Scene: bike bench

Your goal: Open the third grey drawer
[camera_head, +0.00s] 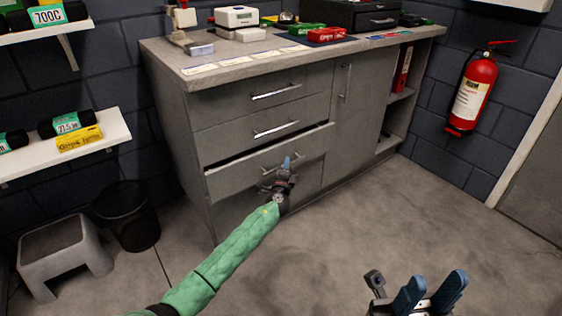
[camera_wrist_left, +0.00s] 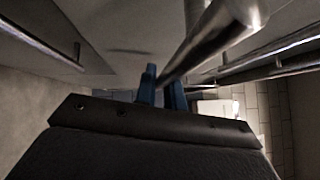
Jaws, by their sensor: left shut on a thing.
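In the left wrist view, the metal bar handle (camera_wrist_left: 211,41) runs between the blue fingertips (camera_wrist_left: 162,90). My arm hides part of the drawer front. My right gripper (camera_head: 431,290) is low at the right, its blue fingers apart and empty, away from the cabinet.
Two closed drawers (camera_head: 235,97) sit above, and a cupboard door (camera_head: 352,95) is to their right. A grey stool (camera_head: 62,245) and a black bin (camera_head: 128,215) stand at the left. A fire extinguisher (camera_head: 472,92) hangs on the right wall. The floor before the cabinet is clear.

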